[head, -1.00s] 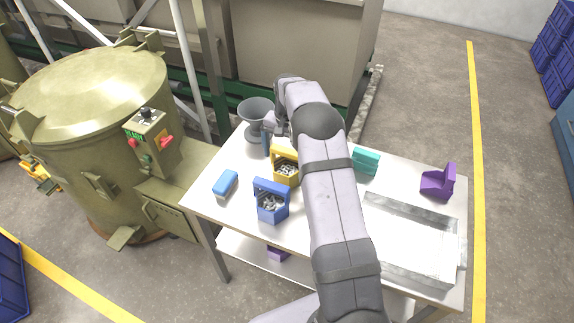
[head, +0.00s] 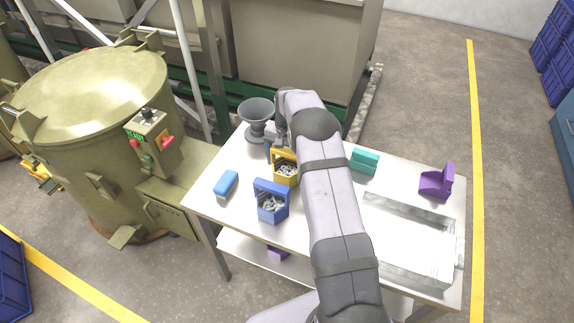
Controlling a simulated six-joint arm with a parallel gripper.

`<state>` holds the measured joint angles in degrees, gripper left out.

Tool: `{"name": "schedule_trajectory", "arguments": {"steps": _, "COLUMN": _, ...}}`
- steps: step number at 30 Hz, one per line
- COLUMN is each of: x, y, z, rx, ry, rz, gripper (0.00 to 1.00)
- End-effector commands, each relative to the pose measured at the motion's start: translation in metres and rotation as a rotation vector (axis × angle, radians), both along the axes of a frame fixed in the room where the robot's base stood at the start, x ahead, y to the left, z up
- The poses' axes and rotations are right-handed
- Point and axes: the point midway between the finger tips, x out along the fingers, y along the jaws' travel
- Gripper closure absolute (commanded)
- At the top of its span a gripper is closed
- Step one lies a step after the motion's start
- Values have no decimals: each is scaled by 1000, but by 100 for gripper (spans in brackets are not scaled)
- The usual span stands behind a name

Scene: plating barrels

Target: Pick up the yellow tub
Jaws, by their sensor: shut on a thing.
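The yellow tub (head: 285,178) stands on the white table in the head view, with small grey metal parts inside. My gripper (head: 277,146) is at the tub's far upper edge and is shut on it. My arm covers the right side of the tub and part of the gripper, so the exact contact of the fingers is hidden. The tub looks upright and still at table level; I cannot tell whether there is a gap beneath it.
A blue tub (head: 271,203) with metal parts stands close in front. A blue block (head: 227,184) lies left, a grey funnel-shaped stand (head: 257,120) behind. Right are a teal tub (head: 364,161), a purple tub (head: 437,182) and a metal tray (head: 390,276).

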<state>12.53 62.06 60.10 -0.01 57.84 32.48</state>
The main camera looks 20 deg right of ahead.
Motion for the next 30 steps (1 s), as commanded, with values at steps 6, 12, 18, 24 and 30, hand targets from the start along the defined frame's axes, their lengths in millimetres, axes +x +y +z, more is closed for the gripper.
{"name": "schedule_trajectory", "arguments": {"steps": 6, "x": 2, "y": 0, "z": 13, "rx": -1, "ry": -6, "rz": 0, "gripper": 49}}
{"name": "schedule_trajectory", "arguments": {"steps": 12, "x": 2, "y": 0, "z": 44, "rx": -1, "ry": -7, "rz": 0, "gripper": 49}}
{"name": "schedule_trajectory", "arguments": {"steps": 18, "x": 2, "y": 0, "z": 76, "rx": -1, "ry": -6, "rz": 0, "gripper": 49}}
{"name": "schedule_trajectory", "arguments": {"steps": 24, "x": 1, "y": 0, "z": 96, "rx": -1, "ry": -4, "rz": 0, "gripper": 49}}
{"name": "schedule_trajectory", "arguments": {"steps": 30, "x": 1, "y": 0, "z": 101, "rx": -1, "ry": -2, "rz": 0, "gripper": 49}}
